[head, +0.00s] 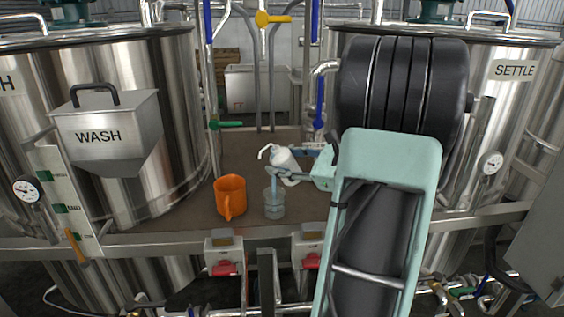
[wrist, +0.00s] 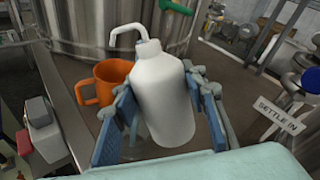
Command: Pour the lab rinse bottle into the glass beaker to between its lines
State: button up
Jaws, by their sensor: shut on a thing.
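The lab rinse bottle (head: 284,160) is white with a bent spout and is tilted, its spout end up and to the left in the head view. My gripper (head: 283,174) is shut on it, with blue fingers on both sides of the bottle (wrist: 163,95) in the wrist view (wrist: 160,125). The glass beaker (head: 274,205) stands upright on the brown bench, just below the bottle and gripper. Some bluish-grey liquid seems to be in it, but its lines are too small to read. In the wrist view the beaker is mostly hidden behind the bottle and fingers.
An orange mug (head: 231,196) stands close left of the beaker. The bench (head: 240,158) is clear behind it. Large steel tanks stand left, with a WASH hopper (head: 105,132), and right. Blue and green valve handles and pipes rise at the back. Red-and-grey boxes (head: 224,256) line the front edge.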

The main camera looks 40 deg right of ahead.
aim_at(296, 169)
jog(key=shift+d+f+n+g+h+b, duration=0.35)
jog(key=shift+n+h+b, duration=0.1)
jog(key=shift+n, duration=0.3)
jog(key=shift+d+f+n+g+h+b, duration=0.3)
jog(key=shift+n+h+b, duration=0.1)
jog(key=shift+n, duration=0.35)
jog(key=shift+d+f+n+h+b, duration=0.15)
jog(key=shift+f+n+h+b, duration=0.25)
jog(key=shift+n+b, duration=0.15)
dwell(0.4)
jog(key=shift+d+f+n+h+b, duration=0.1)
jog(key=shift+f+n+h+b, duration=0.2)
jog(key=shift+b, duration=0.65)
dwell(0.7)
